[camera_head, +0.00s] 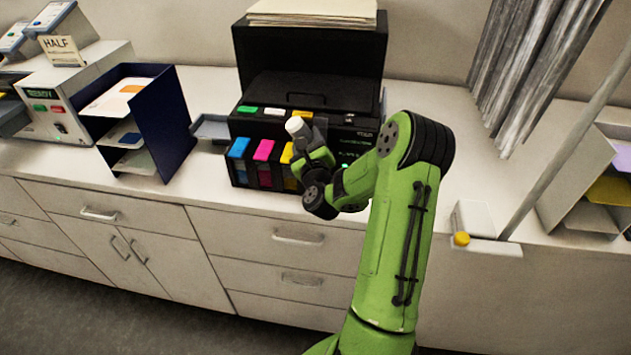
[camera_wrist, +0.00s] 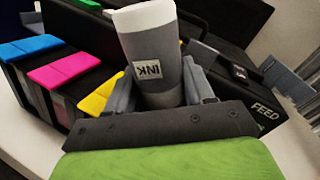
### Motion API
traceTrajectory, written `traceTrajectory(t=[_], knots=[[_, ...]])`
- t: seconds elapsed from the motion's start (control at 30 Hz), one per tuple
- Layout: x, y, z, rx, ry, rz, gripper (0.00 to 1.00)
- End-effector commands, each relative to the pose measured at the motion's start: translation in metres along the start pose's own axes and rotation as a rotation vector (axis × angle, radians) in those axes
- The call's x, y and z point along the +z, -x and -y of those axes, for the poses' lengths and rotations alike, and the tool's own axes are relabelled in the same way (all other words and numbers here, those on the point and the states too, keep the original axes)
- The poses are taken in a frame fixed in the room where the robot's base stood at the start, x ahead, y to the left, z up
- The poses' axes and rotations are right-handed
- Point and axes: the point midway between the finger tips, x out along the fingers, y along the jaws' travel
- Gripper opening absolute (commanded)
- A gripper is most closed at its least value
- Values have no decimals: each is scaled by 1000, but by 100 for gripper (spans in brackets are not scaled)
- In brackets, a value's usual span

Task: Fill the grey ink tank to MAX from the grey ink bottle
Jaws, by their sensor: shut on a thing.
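My gripper (camera_head: 316,156) is shut on the grey ink bottle, in front of the black printer (camera_head: 300,52). In the wrist view the bottle (camera_wrist: 152,62) stands between the fingers (camera_wrist: 160,95), with a white end (camera_wrist: 142,14) at the top and an INK label that reads upside down. In the head view a white end (camera_head: 295,125) shows up and left of my gripper. Blue (camera_head: 238,147), magenta (camera_head: 263,150) and yellow (camera_head: 287,152) tank lids line the printer's front. The grey tank and its MAX mark cannot be made out; my gripper and the bottle cover that part.
A dark blue paper sorter (camera_head: 165,110) stands left of the printer. A labelled machine (camera_head: 50,105) is further left. A white block with a yellow knob (camera_head: 461,238) sits near the counter's front edge at right. The counter between printer and right-hand shelves is partly clear.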

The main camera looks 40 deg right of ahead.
Motion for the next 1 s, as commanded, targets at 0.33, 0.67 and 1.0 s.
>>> traceTrajectory(t=[0.33, 0.67, 1.0], knots=[[0, 0, 0, 0, 0, 1, 20], [14, 0, 8, 0, -1, 1, 20], [41, 0, 24, 0, 0, 0, 20]])
